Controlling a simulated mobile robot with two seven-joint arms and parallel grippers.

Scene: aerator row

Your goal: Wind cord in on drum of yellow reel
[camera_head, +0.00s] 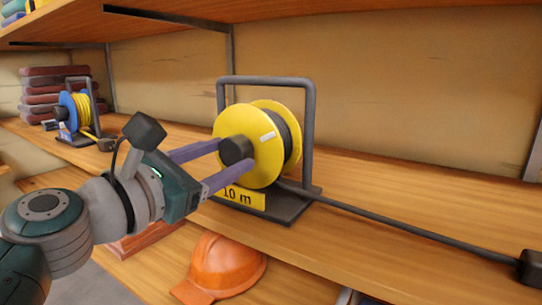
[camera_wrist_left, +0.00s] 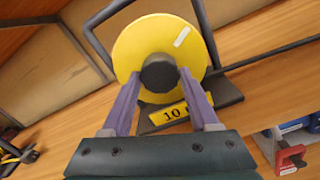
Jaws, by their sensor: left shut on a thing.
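The yellow reel (camera_head: 247,130) stands upright on the shelf in a dark grey frame, with a yellow "10 m" label at its base. Dark cord (camera_head: 286,138) is wound on its drum, and a length of the cord (camera_head: 400,228) runs out right along the shelf to a black block (camera_head: 531,268). My left gripper (camera_head: 220,164) reaches in from the left and is shut on the dark round knob (camera_head: 236,151) on the reel's near face. In the left wrist view the knob (camera_wrist_left: 159,74) sits between the fingertips. My right gripper is not in view.
A blue reel (camera_head: 72,110) with yellow cord stands further left, before a stack of dark red folded items (camera_head: 50,88). An orange hard hat (camera_head: 222,266) lies on the lower shelf. The reel's grey frame (camera_head: 308,125) rises beside the drum. The shelf behind it is clear.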

